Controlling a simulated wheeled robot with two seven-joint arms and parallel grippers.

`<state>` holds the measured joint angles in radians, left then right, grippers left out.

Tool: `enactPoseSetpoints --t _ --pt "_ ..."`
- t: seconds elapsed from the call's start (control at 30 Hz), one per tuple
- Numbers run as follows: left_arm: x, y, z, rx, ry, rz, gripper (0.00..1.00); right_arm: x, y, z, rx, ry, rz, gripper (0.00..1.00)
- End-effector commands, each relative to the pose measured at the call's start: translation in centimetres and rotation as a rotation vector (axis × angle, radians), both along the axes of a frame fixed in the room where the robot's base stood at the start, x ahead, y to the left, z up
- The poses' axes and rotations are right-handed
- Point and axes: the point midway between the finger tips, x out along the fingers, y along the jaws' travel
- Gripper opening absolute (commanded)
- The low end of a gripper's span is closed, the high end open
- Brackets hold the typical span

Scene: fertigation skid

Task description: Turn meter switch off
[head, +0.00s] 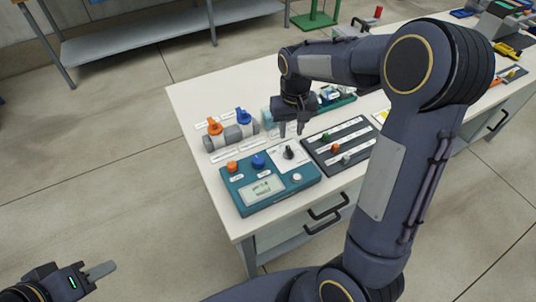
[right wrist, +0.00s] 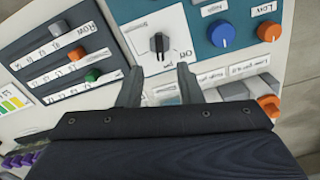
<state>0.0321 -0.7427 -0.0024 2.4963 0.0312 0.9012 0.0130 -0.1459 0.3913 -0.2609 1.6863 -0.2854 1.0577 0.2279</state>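The teal meter box (head: 231,191) with a grey display sits on the near corner of the white bench. Its black rotary switch (head: 289,152) stands on a white plate at the box's right; it also shows in the right wrist view (right wrist: 158,43), with a pale mark on the knob. My right gripper (head: 291,129) is just above and behind the switch, pointing down. In the right wrist view its fingers (right wrist: 160,84) are apart and empty, not touching the switch. My left gripper (head: 101,271) is low at the left, away from the bench.
The box also carries an orange knob (head: 232,166) and a blue knob (head: 258,162). Grey pipes with an orange valve (head: 215,126) and a blue valve (head: 243,116) lie behind it. A dark slider panel (head: 340,143) adjoins on the right. Drawer handles (head: 327,212) protrude in front.

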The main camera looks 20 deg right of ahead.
Motion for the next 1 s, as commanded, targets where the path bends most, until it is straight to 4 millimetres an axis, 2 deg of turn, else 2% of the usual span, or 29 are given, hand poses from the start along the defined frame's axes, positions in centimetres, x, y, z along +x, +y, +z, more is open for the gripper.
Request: enactPoseSetpoints --t 0.5,0.67,0.87,0.9,1.0 --pt "0.0 0.0 0.1 0.0 0.0 0.0 0.36 0.0 -0.1 -7.0 -0.003 0.006 0.0 0.33" --pt "0.0 0.0 0.1 0.0 0.0 0.0 0.36 0.1 0.0 -7.7 -0.002 0.003 0.0 0.33" --pt "0.0 0.0 0.1 0.0 0.0 0.0 0.36 0.1 0.0 -7.8 -0.003 0.003 0.0 0.33" --pt "0.0 0.0 0.1 0.0 0.0 0.0 0.36 0.1 0.0 -7.8 -0.003 0.003 0.0 0.31" --pt "0.0 0.0 0.1 0.0 0.0 0.0 0.36 0.1 0.0 -7.8 -0.002 0.002 0.0 0.18"
